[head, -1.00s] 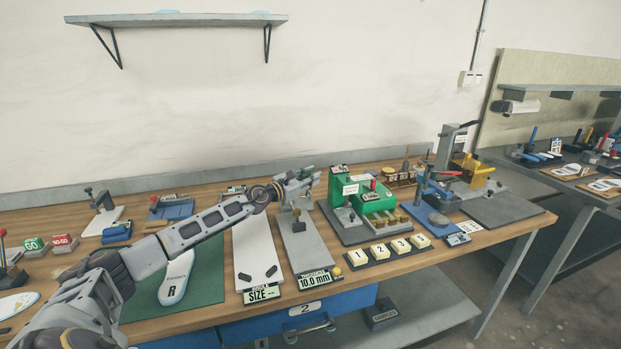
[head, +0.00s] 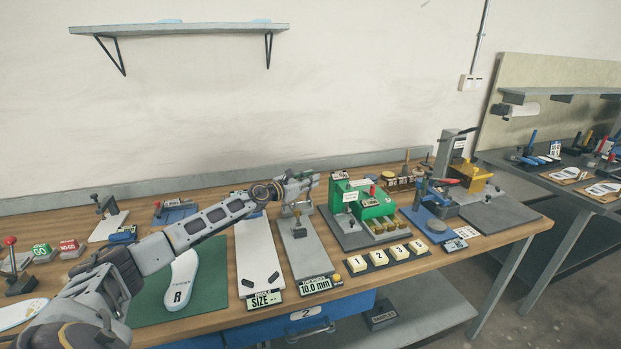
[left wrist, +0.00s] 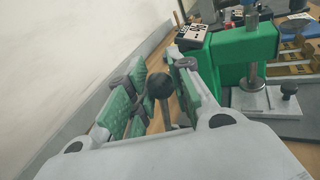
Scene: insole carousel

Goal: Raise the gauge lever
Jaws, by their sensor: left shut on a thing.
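The thickness gauge is a long grey plate (head: 312,252) with an upright post (head: 298,225) at its middle. Its display (head: 315,285) at the front reads 10.0 mm. My left gripper (head: 312,180) is over the back of the gauge. In the left wrist view, a lever with a dark ball knob (left wrist: 160,86) sits between the green-padded fingers, and the gripper (left wrist: 155,95) is shut on it. The lever's lower part is hidden by the gripper. My right gripper is not in view.
A green press (head: 365,205) stands close to the right of my gripper. Numbered buttons (head: 390,256) are in front of it. A white size gauge (head: 254,250) lies to the left. An insole (head: 182,275) lies on a green mat (head: 205,285). The wall is behind.

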